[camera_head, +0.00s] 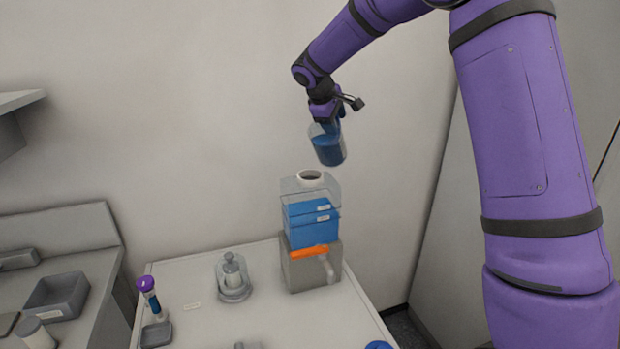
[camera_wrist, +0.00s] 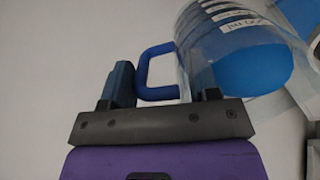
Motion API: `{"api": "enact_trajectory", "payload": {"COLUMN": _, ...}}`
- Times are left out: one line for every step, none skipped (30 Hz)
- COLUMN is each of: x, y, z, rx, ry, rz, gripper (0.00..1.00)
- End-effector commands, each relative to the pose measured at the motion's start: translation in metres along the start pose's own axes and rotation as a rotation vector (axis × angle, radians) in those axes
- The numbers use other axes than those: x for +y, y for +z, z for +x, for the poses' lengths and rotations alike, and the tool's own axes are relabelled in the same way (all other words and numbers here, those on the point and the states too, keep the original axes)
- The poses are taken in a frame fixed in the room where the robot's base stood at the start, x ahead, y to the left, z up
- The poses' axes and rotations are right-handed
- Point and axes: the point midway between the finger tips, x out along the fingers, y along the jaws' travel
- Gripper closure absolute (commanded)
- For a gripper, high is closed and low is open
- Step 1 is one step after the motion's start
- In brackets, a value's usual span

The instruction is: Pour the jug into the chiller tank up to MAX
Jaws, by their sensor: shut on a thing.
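The jug (camera_head: 328,148) is a clear vessel with blue liquid in it. It hangs in the air above the chiller tank and looks slightly tilted. In the wrist view the jug (camera_wrist: 245,55) shows its blue handle and white label strips. My gripper (camera_wrist: 160,95) is shut on the handle; in the head view my gripper (camera_head: 325,112) is above the jug. The chiller tank (camera_head: 311,222) is a clear box with blue liquid, small label marks and a round white-rimmed opening on top. It sits on a grey base with an orange bar. The jug is apart from the opening. The mark wording is unreadable.
The white bench top (camera_head: 200,318) bears a glass-covered fitting (camera_head: 233,277) left of the tank and a purple-capped tube (camera_head: 149,293) farther left. A grey tray (camera_head: 57,296) lies on the left counter. A wall stands close behind. The air around the jug is clear.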

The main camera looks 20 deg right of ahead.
Motion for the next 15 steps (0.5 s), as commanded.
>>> {"api": "enact_trajectory", "payload": {"x": 0.0000, "y": 0.0001, "z": -0.0017, "rx": 0.001, "ry": 0.007, "rz": 0.000, "gripper": 1.00}}
{"api": "enact_trajectory", "payload": {"x": -0.0002, "y": 0.0003, "z": -0.0021, "rx": 0.001, "ry": 0.010, "rz": 0.000, "gripper": 1.00}}
{"api": "enact_trajectory", "payload": {"x": -0.0004, "y": 0.0005, "z": -0.0027, "rx": 0.001, "ry": 0.015, "rz": 0.000, "gripper": 1.00}}
{"api": "enact_trajectory", "payload": {"x": -0.0006, "y": 0.0005, "z": -0.0032, "rx": 0.001, "ry": 0.018, "rz": 0.001, "gripper": 1.00}}
{"api": "enact_trajectory", "payload": {"x": -0.0008, "y": 0.0006, "z": -0.0038, "rx": 0.001, "ry": 0.021, "rz": 0.002, "gripper": 1.00}}
{"api": "enact_trajectory", "payload": {"x": -0.0012, "y": 0.0006, "z": -0.0045, "rx": 0.001, "ry": 0.025, "rz": 0.003, "gripper": 1.00}}
{"api": "enact_trajectory", "payload": {"x": -0.0014, "y": 0.0006, "z": -0.0051, "rx": 0.002, "ry": 0.028, "rz": 0.003, "gripper": 1.00}}
{"api": "enact_trajectory", "payload": {"x": -0.0015, "y": 0.0007, "z": -0.0058, "rx": 0.002, "ry": 0.032, "rz": 0.003, "gripper": 1.00}}
{"api": "enact_trajectory", "payload": {"x": -0.0017, "y": 0.0007, "z": -0.0066, "rx": 0.002, "ry": 0.037, "rz": 0.003, "gripper": 1.00}}
{"api": "enact_trajectory", "payload": {"x": -0.0018, "y": 0.0007, "z": -0.0072, "rx": 0.003, "ry": 0.041, "rz": 0.003, "gripper": 1.00}}
{"api": "enact_trajectory", "payload": {"x": -0.0020, "y": 0.0008, "z": -0.0078, "rx": 0.003, "ry": 0.044, "rz": 0.004, "gripper": 1.00}}
{"api": "enact_trajectory", "payload": {"x": -0.0024, "y": 0.0008, "z": -0.0086, "rx": 0.003, "ry": 0.048, "rz": 0.006, "gripper": 1.00}}
{"api": "enact_trajectory", "payload": {"x": -0.0026, "y": 0.0009, "z": -0.0093, "rx": 0.004, "ry": 0.051, "rz": 0.006, "gripper": 1.00}}
{"api": "enact_trajectory", "payload": {"x": -0.0029, "y": 0.0010, "z": -0.0098, "rx": 0.004, "ry": 0.054, "rz": 0.007, "gripper": 1.00}}
{"api": "enact_trajectory", "payload": {"x": -0.0032, "y": 0.0011, "z": -0.0107, "rx": 0.004, "ry": 0.059, "rz": 0.007, "gripper": 1.00}}
